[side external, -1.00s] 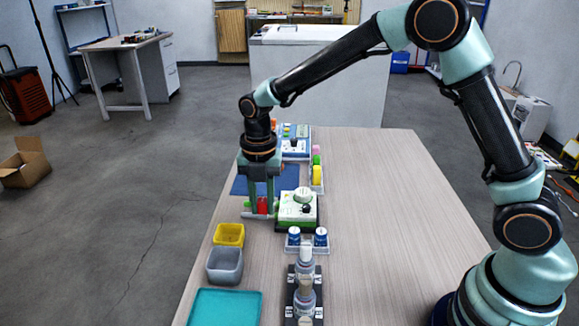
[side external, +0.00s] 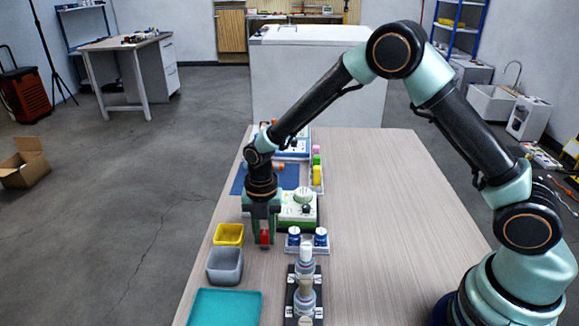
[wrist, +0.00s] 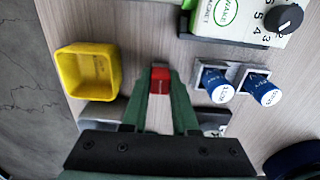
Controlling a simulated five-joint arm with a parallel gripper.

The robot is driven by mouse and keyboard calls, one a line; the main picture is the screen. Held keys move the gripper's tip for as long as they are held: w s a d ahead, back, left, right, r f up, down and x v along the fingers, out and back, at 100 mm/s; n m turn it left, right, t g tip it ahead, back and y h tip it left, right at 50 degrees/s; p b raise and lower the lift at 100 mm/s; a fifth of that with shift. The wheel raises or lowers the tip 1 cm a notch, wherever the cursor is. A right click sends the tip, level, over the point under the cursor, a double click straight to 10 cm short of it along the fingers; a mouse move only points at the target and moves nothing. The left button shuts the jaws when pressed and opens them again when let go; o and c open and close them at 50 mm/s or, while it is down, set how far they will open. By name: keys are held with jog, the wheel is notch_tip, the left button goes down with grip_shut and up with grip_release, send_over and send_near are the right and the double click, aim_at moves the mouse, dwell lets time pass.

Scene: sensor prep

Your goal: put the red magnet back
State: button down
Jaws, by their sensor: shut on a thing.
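My gripper (side external: 264,241) is shut on the red magnet (side external: 265,238), a small red block between the fingertips. In the wrist view the red magnet (wrist: 160,80) shows between the two green fingers, above the bare table. Whether it touches the table I cannot tell. The gripper is just right of the yellow bin (side external: 229,234) in the side view, and left of the white rack with blue bottles. A green and white device (side external: 298,207) stands behind and to the right; in the wrist view it has a black knob and a partly readable label.
A grey bin (side external: 225,265) and a teal tray (side external: 224,307) lie nearer the camera. Two blue bottles (side external: 294,236) stand in a white rack. A blue mat (side external: 285,178) lies behind. The table's right side is clear.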

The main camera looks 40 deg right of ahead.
aim_at(264, 232)
jog(key=shift+f, duration=0.1)
jog(key=c, duration=0.7)
grip_release()
notch_tip(264, 232, up, 11)
jog(key=s+d+r+m+t, duration=0.1)
jog(key=s+d+r+m, duration=0.2)
jog(key=r+m, duration=0.2)
jog(key=s+d+r+m+t, duration=0.1)
jog(key=s+d+r+m, duration=0.2)
jog(key=r+m, duration=0.25)
jog(key=shift+s+d+r+m+t, duration=0.55)
jog(key=shift+s+d+m, duration=0.75)
jog(key=shift+m, duration=1.45)
jog(key=shift+s+d+r+m+t, duration=0.3)
jog(key=shift+s+d+m+t, duration=0.4)
jog(key=shift+s+m, duration=1.65)
jog(key=shift+s+d+r+m+t, duration=0.5)
jog(key=shift+s+d+m, duration=0.6)
jog(key=shift+m, duration=2.05)
jog(key=shift+s+a, duration=0.1)
